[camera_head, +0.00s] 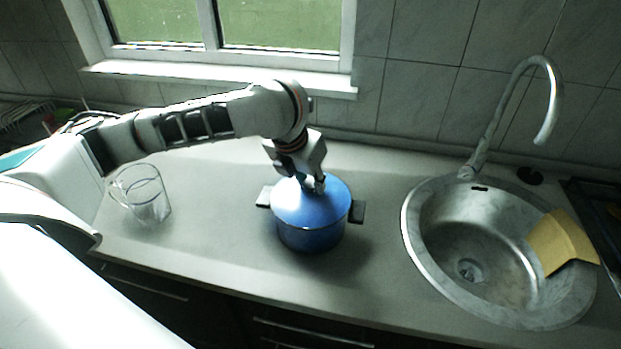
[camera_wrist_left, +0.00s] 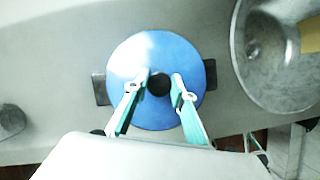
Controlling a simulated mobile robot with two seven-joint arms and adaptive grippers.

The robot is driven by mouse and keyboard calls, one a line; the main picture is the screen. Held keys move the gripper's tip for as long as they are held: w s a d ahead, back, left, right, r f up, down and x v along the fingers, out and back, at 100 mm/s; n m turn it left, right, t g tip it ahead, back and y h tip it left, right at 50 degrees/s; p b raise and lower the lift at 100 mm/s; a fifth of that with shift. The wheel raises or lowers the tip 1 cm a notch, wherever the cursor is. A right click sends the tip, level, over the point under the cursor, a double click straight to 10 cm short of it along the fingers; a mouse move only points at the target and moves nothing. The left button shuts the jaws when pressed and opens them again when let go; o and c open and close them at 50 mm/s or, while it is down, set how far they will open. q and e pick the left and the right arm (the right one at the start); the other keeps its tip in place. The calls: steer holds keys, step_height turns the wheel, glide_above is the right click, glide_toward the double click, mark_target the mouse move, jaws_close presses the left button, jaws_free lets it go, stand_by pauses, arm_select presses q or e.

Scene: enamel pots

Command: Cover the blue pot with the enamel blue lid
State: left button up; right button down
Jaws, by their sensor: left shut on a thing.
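The blue pot (camera_head: 310,238) stands on the counter in the middle of the head view, with dark handles at its left and right. The blue lid (camera_head: 325,203) lies over the pot's top and looks level; I cannot tell whether it is fully seated. My left gripper (camera_head: 316,188) reaches down from above and is shut on the lid's knob. In the left wrist view the lid (camera_wrist_left: 128,62) fills the space between the pot's handles. Its dark knob (camera_wrist_left: 159,85) sits between the fingers of the left gripper (camera_wrist_left: 162,80). My right gripper is not in view.
A clear glass jug (camera_head: 143,195) stands on the counter at the left, below my left arm. A round metal sink (camera_head: 425,240) with a tall tap (camera_head: 487,135) and a yellow cloth or board (camera_head: 560,242) is at the right. The counter in front of the pot is clear.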

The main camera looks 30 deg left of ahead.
arm_select(q)
steer(key=o, duration=1.1)
steer(key=shift+o, duration=0.2)
steer(key=v, duration=1.2)
